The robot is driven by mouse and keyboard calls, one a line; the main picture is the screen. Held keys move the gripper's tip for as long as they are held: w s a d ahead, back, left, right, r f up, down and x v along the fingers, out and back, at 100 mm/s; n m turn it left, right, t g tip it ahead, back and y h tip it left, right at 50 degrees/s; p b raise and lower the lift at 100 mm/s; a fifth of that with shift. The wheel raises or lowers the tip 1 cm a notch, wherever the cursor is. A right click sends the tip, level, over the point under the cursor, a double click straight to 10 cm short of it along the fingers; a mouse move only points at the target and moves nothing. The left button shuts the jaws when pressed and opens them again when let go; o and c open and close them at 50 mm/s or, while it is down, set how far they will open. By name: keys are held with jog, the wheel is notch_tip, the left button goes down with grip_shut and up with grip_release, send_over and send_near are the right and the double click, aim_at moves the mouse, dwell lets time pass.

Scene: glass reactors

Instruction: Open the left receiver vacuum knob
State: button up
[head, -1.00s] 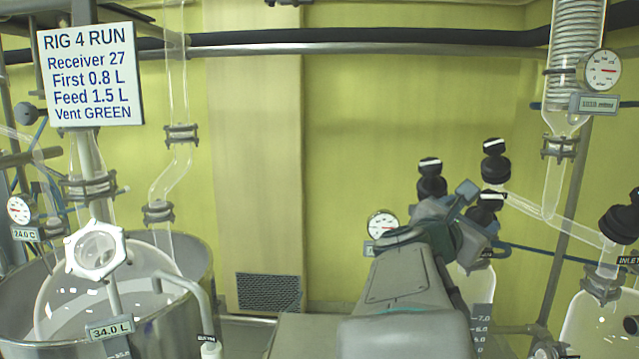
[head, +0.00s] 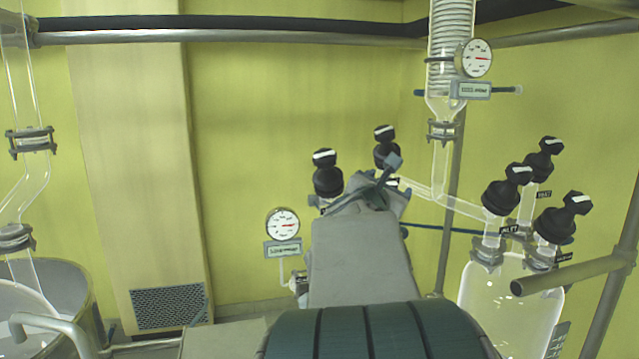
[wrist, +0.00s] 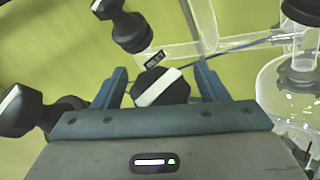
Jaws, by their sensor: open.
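My gripper (wrist: 160,72) is open in the wrist view, its two blue-grey fingers either side of a black knob with a white bar (wrist: 159,88). I cannot tell whether they touch it. The bar lies slanted; no label for this knob is readable. A second black knob (wrist: 129,31) is above, beside a small dark label, and a third (wrist: 30,111) is at the left. In the head view, my gripper (head: 376,185) and arm hide the left receiver and the knob between the fingers. Two of its knobs show behind, a left one (head: 327,173) and a back one (head: 386,147).
The right receiver (head: 510,295) carries three black knobs, with a horizontal pipe (head: 570,274) in front. A round gauge (head: 283,224) stands left of my arm. A glass coil condenser (head: 452,50) hangs above. A glass tube slopes between condenser and right receiver.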

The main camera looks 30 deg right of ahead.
jog(key=c, duration=1)
jog(key=b, duration=0.3)
jog(key=shift+f+n+t, duration=0.25)
jog(key=shift+n+t, duration=0.15)
jog(key=n+t+y+b, duration=0.1)
jog(key=b, duration=0.3)
jog(key=shift+a, duration=0.15)
jog(key=n+t+y+b, duration=0.1)
jog(key=b, duration=0.2)
jog(key=n+t+y+b, duration=0.1)
jog(key=n+b, duration=0.1)
jog(key=b, duration=0.2)
jog(key=shift+w+a+r+t, duration=0.1)
jog(key=shift+w+t, duration=0.05)
jog(key=shift+t, duration=0.25)
jog(key=n+b, duration=0.1)
jog(key=b, duration=0.1)
jog(key=shift+t+y+b, duration=0.35)
jog(key=shift+t+y, duration=0.05)
jog(key=n+t+y+b, duration=0.1)
jog(key=n+y+b, duration=0.1)
jog(key=b, duration=0.1)
jog(key=shift+b, duration=0.35)
